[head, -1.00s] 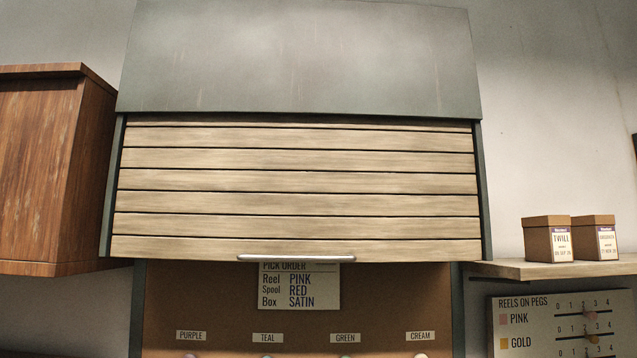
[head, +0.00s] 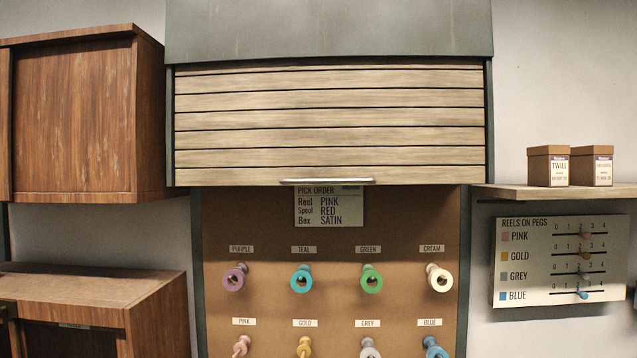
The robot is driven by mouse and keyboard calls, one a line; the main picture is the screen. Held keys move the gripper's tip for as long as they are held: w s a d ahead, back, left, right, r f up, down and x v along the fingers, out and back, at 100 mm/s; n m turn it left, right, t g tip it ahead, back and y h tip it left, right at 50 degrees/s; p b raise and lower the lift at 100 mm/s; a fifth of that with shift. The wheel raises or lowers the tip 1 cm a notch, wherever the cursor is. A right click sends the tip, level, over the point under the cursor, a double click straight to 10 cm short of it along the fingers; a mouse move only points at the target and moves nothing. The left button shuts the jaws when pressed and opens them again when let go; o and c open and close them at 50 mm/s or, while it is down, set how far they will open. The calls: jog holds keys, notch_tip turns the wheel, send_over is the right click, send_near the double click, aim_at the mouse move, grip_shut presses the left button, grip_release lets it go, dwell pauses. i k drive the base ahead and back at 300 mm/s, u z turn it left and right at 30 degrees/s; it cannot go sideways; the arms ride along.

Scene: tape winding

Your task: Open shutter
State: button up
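The shutter (head: 330,127) is a panel of pale horizontal wooden slats under a grey-green hood (head: 330,28). A metal bar handle (head: 327,181) runs along the middle of that lower edge. My gripper is not in the head view, so its opening and its distance from the handle cannot be seen.
The pegboard (head: 335,240) holds several coloured reels under name labels. A pick order sign (head: 329,207) hangs behind the handle. Wooden cabinets (head: 75,115) stand at left. At right are a shelf (head: 510,191) with two boxes and a reel-count board (head: 562,260).

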aim_at(373, 77)
jog(key=u, duration=0.15)
jog(key=i, duration=0.85)
jog(key=z, duration=0.15)
